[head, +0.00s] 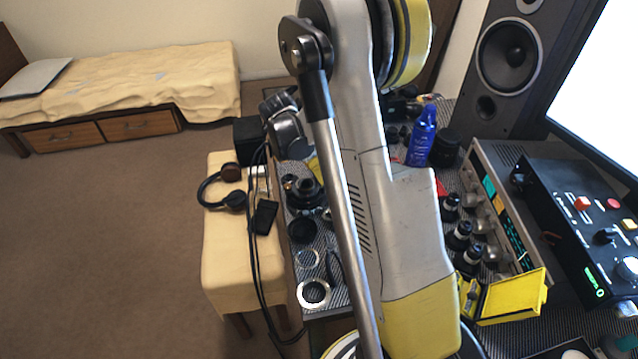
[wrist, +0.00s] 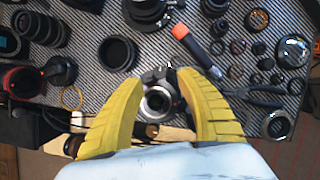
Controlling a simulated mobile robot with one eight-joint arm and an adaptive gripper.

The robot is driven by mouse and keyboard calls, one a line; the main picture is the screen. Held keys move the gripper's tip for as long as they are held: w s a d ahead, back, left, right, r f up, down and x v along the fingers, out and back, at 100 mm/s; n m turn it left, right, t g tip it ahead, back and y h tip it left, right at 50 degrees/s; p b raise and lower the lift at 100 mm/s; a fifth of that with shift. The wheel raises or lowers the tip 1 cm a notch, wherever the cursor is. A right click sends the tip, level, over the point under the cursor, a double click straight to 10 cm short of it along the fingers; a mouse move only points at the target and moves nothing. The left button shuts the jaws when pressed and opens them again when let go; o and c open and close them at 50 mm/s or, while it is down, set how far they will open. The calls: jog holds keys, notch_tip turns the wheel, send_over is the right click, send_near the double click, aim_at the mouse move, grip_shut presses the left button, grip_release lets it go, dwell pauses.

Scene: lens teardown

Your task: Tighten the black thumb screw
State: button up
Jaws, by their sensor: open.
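My gripper (wrist: 163,78) is open, its two yellow ribbed fingers spread apart in the wrist view. Between the fingers is a silver ring-shaped lens part (wrist: 157,104) with a dark centre. A small black knob-like piece (wrist: 153,75) is at its upper edge, between the fingertips; it may be the black thumb screw, but it is too small to be sure. Neither finger visibly touches it. In the head view my arm crosses the middle and hides part of the bench, and my gripper's fingers cannot be made out there.
Around the fingers lie a black ring (wrist: 118,53), an orange-and-black screwdriver (wrist: 196,50), pliers (wrist: 255,95) and several lens parts. In the head view, a blue bottle (head: 421,137) and a speaker (head: 508,60) stand behind. Headphones (head: 232,172) lie on a cream bench at left.

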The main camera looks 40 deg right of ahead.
jog(key=b+x, duration=0.1)
jog(key=x, duration=0.3)
jog(key=shift+f, duration=0.3)
grip_shut()
